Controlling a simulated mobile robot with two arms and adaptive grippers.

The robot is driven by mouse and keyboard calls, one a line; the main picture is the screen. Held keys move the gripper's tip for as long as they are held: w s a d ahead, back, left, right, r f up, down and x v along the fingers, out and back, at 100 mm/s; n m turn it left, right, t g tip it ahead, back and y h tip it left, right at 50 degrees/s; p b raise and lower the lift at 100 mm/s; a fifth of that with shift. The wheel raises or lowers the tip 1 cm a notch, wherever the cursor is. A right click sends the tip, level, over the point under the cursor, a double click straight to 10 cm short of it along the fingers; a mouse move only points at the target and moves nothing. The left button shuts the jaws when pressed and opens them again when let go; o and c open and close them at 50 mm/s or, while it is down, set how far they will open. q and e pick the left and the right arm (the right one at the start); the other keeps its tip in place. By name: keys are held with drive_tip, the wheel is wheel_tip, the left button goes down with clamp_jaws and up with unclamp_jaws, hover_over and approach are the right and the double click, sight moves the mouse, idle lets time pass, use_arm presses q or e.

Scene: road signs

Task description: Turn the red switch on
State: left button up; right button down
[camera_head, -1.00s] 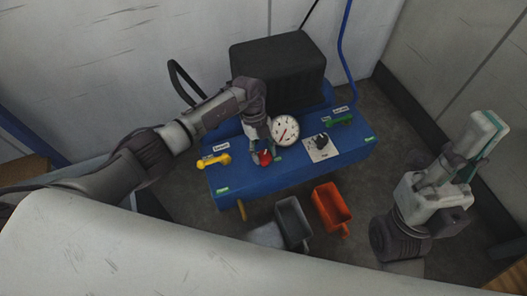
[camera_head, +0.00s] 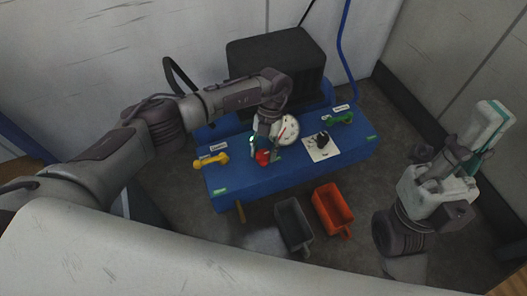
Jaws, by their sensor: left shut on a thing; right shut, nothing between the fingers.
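The red switch (camera_head: 262,157) sits on the blue bench (camera_head: 295,178), near its front edge and left of the middle. My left gripper (camera_head: 264,150) reaches down over it from above, its fingers shut around the red part. The fingers hide part of the switch, and its exact turn angle is hard to tell. My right gripper (camera_head: 484,143) is shut and empty, raised at the far right, away from the bench.
A yellow handle (camera_head: 211,161) is left of the switch. A white gauge (camera_head: 287,130), a black knob on a pale plate (camera_head: 321,146) and a green handle (camera_head: 339,119) are to the right. A grey bin (camera_head: 294,225) and an orange bin (camera_head: 333,208) stand in front.

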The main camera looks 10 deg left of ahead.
use_arm(q)
drive_tip(key=shift+m+y, duration=0.3)
drive_tip(key=shift+m, duration=0.3)
drive_tip(key=o, duration=1.1)
drive_tip(key=shift+o, duration=0.2)
drive_tip(key=v, duration=1.2)
drive_tip(key=shift+s, duration=0.15)
